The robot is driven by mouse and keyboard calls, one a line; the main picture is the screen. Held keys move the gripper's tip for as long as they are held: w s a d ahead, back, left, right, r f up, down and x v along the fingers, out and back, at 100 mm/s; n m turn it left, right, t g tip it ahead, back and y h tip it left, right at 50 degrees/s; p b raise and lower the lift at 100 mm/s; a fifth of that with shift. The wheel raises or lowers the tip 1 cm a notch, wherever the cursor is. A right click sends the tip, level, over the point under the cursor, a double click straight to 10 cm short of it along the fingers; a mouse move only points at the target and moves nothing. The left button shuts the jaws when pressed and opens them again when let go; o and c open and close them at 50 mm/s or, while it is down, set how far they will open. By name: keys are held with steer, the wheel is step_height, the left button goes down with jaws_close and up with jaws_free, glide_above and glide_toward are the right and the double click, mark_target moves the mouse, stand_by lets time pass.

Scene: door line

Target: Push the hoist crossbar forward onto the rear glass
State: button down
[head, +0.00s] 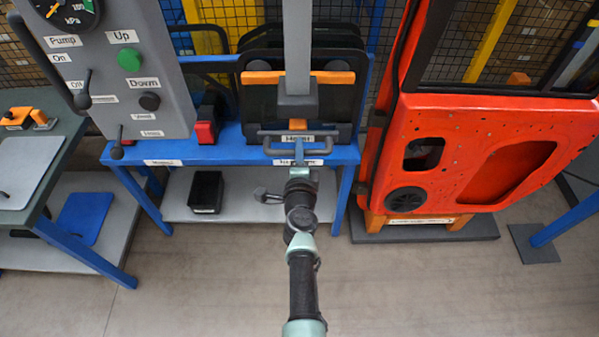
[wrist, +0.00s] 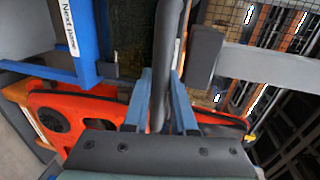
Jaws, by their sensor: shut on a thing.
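The hoist is a grey vertical mast (head: 298,40) ending in a dark block. Below the block, a dark grey crossbar (head: 272,136) with a label runs left to right. My gripper (head: 299,148) reaches it from the front. In the wrist view, my gripper's blue fingers (wrist: 161,95) are shut on the dark padded bar (wrist: 162,50) between them. The rear glass (head: 337,105) is a dark-framed pane standing upright in the blue rack, just behind the hoist. Orange pieces (head: 263,77) show at both sides of the mast. Whether the hoist touches the glass is hidden.
A grey control panel (head: 130,65) with Pump, Up and Down labels stands left. A red-orange vehicle door (head: 470,150) stands right on a stand. The blue rack (head: 225,150) has a black bin (head: 206,190) on its lower shelf. The floor in front is clear.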

steer(key=shift+w+r, duration=0.25)
steer(key=shift+w, duration=0.5)
steer(key=c, duration=0.9)
jaws_free()
steer(key=shift+c, duration=0.2)
steer(key=shift+o, duration=1)
steer(key=shift+w+f, duration=0.15)
steer(key=shift+f, duration=0.05)
steer(key=p+v, duration=0.6)
steer(key=v, duration=0.7)
